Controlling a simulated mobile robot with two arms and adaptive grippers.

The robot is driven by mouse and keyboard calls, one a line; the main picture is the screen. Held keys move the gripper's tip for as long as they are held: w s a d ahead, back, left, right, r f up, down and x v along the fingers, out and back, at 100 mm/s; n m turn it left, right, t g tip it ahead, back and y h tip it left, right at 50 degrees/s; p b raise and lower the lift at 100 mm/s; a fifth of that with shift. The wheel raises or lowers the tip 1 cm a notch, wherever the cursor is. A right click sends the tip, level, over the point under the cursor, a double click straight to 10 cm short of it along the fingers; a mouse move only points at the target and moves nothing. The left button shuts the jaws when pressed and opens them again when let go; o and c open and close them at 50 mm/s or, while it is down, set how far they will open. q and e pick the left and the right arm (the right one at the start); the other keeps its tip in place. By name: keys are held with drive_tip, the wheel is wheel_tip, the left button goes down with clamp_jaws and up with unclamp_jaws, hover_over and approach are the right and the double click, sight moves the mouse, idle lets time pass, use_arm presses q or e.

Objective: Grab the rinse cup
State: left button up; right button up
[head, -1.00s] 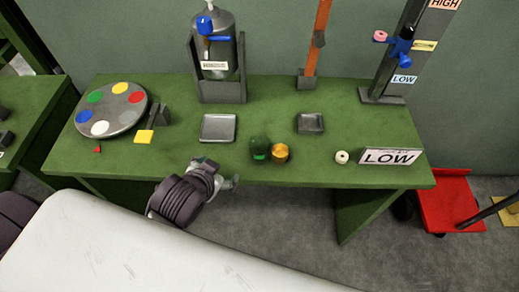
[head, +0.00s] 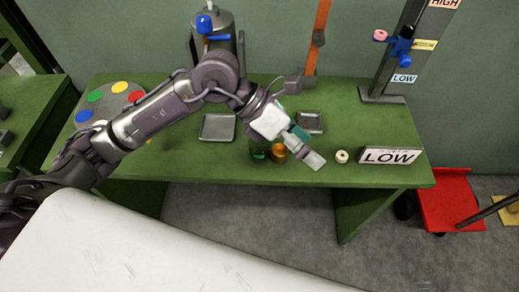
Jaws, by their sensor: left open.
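A small dark green cup-like item (head: 258,151) stands near the front edge of the green table. A small gold-orange cup-like item (head: 279,154) stands just right of it. I cannot tell which is the rinse cup. My left arm reaches in from the left across the table. My left gripper (head: 306,148) is open and empty, pointing down to the right, just right of the gold item in the picture. The gripper and wrist partly cover both items; I cannot tell if they touch. My right gripper is not in view.
The green table (head: 220,163) holds two grey trays (head: 217,128) (head: 312,122), a white ring (head: 342,156) and a LOW sign (head: 390,156). A tank with a blue tap (head: 216,37) and a tall post (head: 392,60) stand behind. My arm partly covers a colour-dot disc (head: 110,98).

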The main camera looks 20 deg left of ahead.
use_arm(q)
drive_tip(key=w+a+f+t+y, duration=0.1)
drive_tip(key=w+a+f+y, duration=0.2)
drive_tip(key=a, duration=0.4)
drive_tip(key=w+a+f+t+y, duration=0.1)
drive_tip(key=w+a+y, duration=0.2)
drive_tip(key=a+y, duration=0.25)
drive_tip(key=p, duration=0.1)
approach(262, 147)
drive_tip(key=shift+s+d+f+n+h, duration=0.25)
drive_tip(key=shift+s+d+f+n, duration=0.05)
drive_tip(key=shift+s+d+f, duration=0.6)
drive_tip(key=x, duration=0.1)
drive_tip(key=p+x, duration=0.2)
drive_tip(key=x, duration=0.1)
drive_tip(key=shift+w+a, duration=0.25)
drive_tip(key=shift+a, duration=0.1)
drive_tip(key=shift+w+d+f, duration=0.15)
drive_tip(key=shift+f, duration=0.5)
drive_tip(key=c, duration=1.1)
drive_tip(key=shift+r, duration=0.1)
drive_tip(key=shift+c, duration=0.2)
